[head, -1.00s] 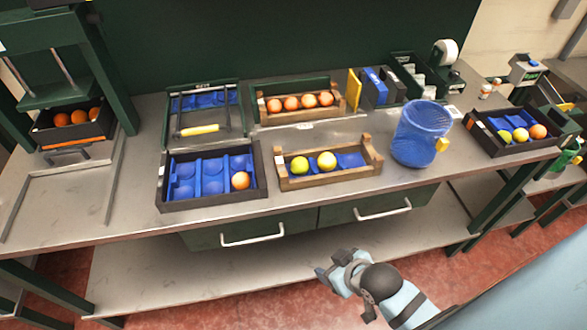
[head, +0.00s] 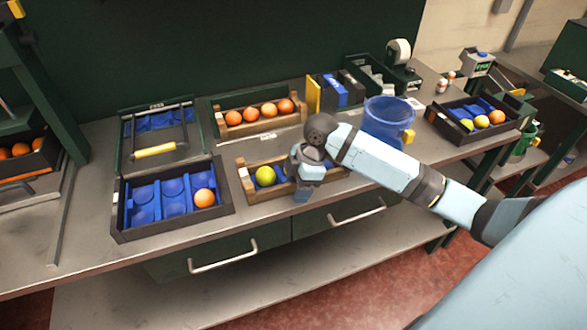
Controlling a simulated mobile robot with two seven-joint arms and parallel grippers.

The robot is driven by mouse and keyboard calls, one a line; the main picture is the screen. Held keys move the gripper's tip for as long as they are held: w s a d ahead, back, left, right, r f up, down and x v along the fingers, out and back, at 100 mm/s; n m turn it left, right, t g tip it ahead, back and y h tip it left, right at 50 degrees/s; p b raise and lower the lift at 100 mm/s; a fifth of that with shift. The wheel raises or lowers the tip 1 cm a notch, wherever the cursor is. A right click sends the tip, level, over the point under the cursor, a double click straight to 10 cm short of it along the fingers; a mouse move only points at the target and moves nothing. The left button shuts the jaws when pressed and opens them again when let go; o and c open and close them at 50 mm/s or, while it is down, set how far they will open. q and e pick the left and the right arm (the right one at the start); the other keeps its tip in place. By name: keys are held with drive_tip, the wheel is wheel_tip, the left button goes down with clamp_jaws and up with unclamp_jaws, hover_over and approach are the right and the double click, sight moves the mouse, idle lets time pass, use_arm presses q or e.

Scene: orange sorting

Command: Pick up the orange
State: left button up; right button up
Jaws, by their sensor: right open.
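One orange (head: 204,198) sits in the right front part of a black tray with blue moulded cups (head: 173,232) at the front left of the bench. Several more oranges (head: 251,113) stand in a row in a wooden crate (head: 230,131) at the back. The jaws are small and partly hidden by the wrist. My left gripper is not in view.
A yellow-green fruit (head: 265,176) lies in the front crate; my arm hides much of that crate. A yellow-handled tool (head: 155,151) lies in the back left tray. A dark green post rises at the left.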

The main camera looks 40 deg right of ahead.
drive_tip(key=w+d+r+n+y, duration=0.1)
drive_tip(key=w+d+r+n, duration=0.1)
drive_tip(key=w+d+r, duration=0.7)
drive_tip(key=x, duration=0.3)
drive_tip(key=s+x, duration=0.1)
drive_tip(key=x, duration=0.1)
drive_tip(key=shift+d+f+p, duration=0.2)
drive_tip(key=shift+f+p, duration=0.1)
drive_tip(key=shift+f, duration=0.2)
drive_tip(key=shift+s+p+x, duration=0.2)
drive_tip(key=shift+p+x, duration=0.3)
drive_tip(key=shift+x, duration=2.45)
drive_tip(key=shift+a+r, duration=0.1)
drive_tip(key=shift+a, duration=0.05)
drive_tip(key=c, duration=0.6)
drive_tip(key=shift+o, duration=0.2)
